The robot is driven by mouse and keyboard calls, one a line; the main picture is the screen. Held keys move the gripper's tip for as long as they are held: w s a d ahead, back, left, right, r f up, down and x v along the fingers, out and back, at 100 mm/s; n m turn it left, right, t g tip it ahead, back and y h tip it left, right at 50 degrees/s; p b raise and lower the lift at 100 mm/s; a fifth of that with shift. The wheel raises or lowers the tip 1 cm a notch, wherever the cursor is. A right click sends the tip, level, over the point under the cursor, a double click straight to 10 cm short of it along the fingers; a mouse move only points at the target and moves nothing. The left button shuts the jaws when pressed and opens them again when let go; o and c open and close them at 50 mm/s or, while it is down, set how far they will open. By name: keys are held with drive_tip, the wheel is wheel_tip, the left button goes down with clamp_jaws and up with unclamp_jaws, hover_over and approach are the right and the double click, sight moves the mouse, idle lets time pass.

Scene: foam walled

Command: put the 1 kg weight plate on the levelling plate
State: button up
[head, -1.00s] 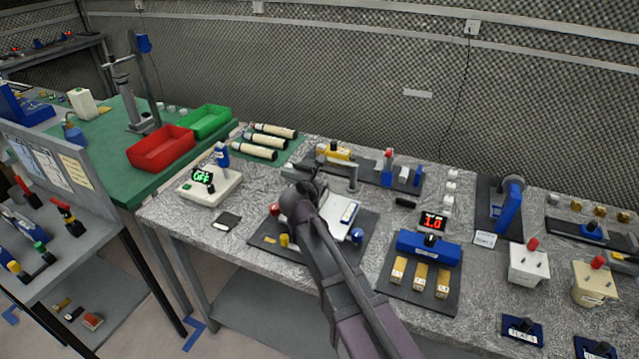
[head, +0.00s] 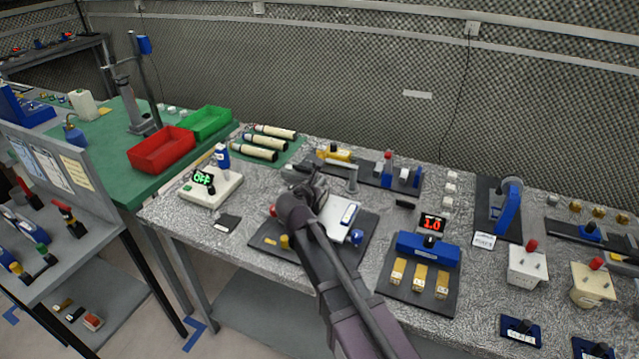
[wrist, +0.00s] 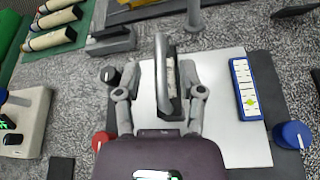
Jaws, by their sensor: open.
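The levelling plate (head: 335,232) is a pale square plate on a dark base, with coloured knobs around it; it also shows in the wrist view (wrist: 245,148). A blue-framed level (wrist: 243,88) lies on its right part. My gripper (wrist: 158,75) is open over the plate's left part. Between its fingers is a grey, rounded upright piece (wrist: 161,70) with a pale strip, which looks like the 1 kg weight plate seen edge-on. Visible gaps separate it from the fingers. Its lower edge is hidden, so I cannot tell whether it touches the plate. My arm covers it in the head view.
A blue knob (wrist: 292,135), a red knob (wrist: 100,140) and a black knob (wrist: 110,75) flank the plate. A grey post with an arm (head: 352,178) stands behind. A white scale (head: 210,187) is left; a blue block with brass pieces (head: 428,248) is right.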

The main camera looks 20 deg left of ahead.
drive_tip(key=p+v, duration=0.3)
drive_tip(key=v, duration=0.7)
idle(0.7)
